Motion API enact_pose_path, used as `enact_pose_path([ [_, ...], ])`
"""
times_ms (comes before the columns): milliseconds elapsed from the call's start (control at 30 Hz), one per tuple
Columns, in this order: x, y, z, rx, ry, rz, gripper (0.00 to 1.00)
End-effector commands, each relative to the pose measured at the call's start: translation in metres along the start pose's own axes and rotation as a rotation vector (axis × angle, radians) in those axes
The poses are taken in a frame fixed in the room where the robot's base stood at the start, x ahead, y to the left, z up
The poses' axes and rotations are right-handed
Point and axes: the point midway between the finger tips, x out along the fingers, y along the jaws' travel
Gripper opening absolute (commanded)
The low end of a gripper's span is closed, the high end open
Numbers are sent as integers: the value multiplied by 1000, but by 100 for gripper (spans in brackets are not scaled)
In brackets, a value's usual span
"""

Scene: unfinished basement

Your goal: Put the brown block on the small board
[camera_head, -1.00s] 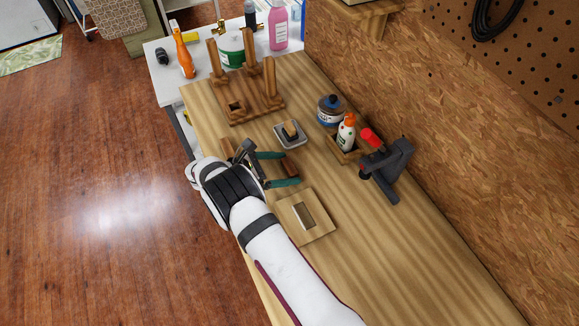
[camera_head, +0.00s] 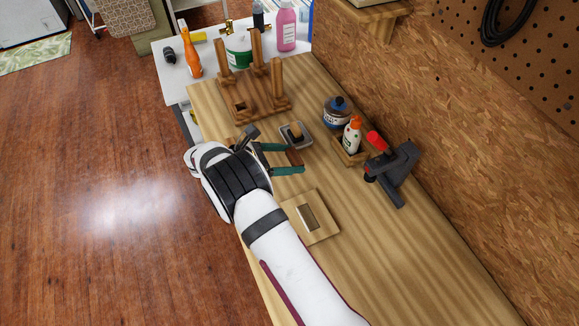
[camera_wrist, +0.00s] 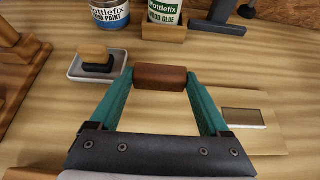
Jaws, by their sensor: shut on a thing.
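My gripper (camera_wrist: 160,88) has two teal fingers shut on the brown block (camera_wrist: 160,77), one on each end. In the head view the gripper (camera_head: 289,158) holds the block over the workbench, partly hidden by a finger; its exact height is hard to tell. The small board (camera_head: 326,228) is pale wood with a rectangular recess, lying flat on the bench, nearer the bottom of the picture than the gripper. In the wrist view the small board (camera_wrist: 272,140) is to the right of the fingers, its left part hidden by the right finger. The block is apart from the recess.
A grey dish (camera_head: 284,138) with a wooden-topped item stands just beyond the gripper. A brown board with upright posts (camera_head: 262,107) is farther back. A blue jar (camera_head: 336,113), a glue bottle (camera_head: 352,135) and a dark clamp (camera_head: 393,172) stand to the right. Bench below them is bare.

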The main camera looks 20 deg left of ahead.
Motion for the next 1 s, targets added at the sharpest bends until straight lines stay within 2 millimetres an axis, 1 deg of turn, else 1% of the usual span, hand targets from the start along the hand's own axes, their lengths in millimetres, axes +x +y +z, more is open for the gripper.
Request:
enact_pose_path([
  [33, -7, 0, 12, 4, 0, 1, 27],
  [100, -14, 0, 26, 2, 0, 1, 27],
  [167, -19, 0, 36, 2, 0, 1, 27],
  [267, -21, -12, 50, 0, -9, 1, 27],
  [367, -15, -42, 62, -1, -23, 2, 27],
  [467, -7, -85, 74, 3, -31, 8, 27],
  [500, -3, -104, 78, 3, -31, 10, 27],
  [567, 1, -134, 84, 3, -26, 10, 27],
  [600, 4, -153, 87, 3, -22, 9, 27],
  [700, 9, -191, 92, 2, -10, 6, 27],
  [767, 10, -207, 94, 2, -5, 3, 27],
  [800, 11, -212, 93, 2, -2, 3, 27],
  [867, 9, -212, 87, 0, 0, 2, 27],
  [967, -1, -195, 63, -2, 0, 4, 27],
  [1000, -6, -186, 51, -2, 0, 4, 27],
])
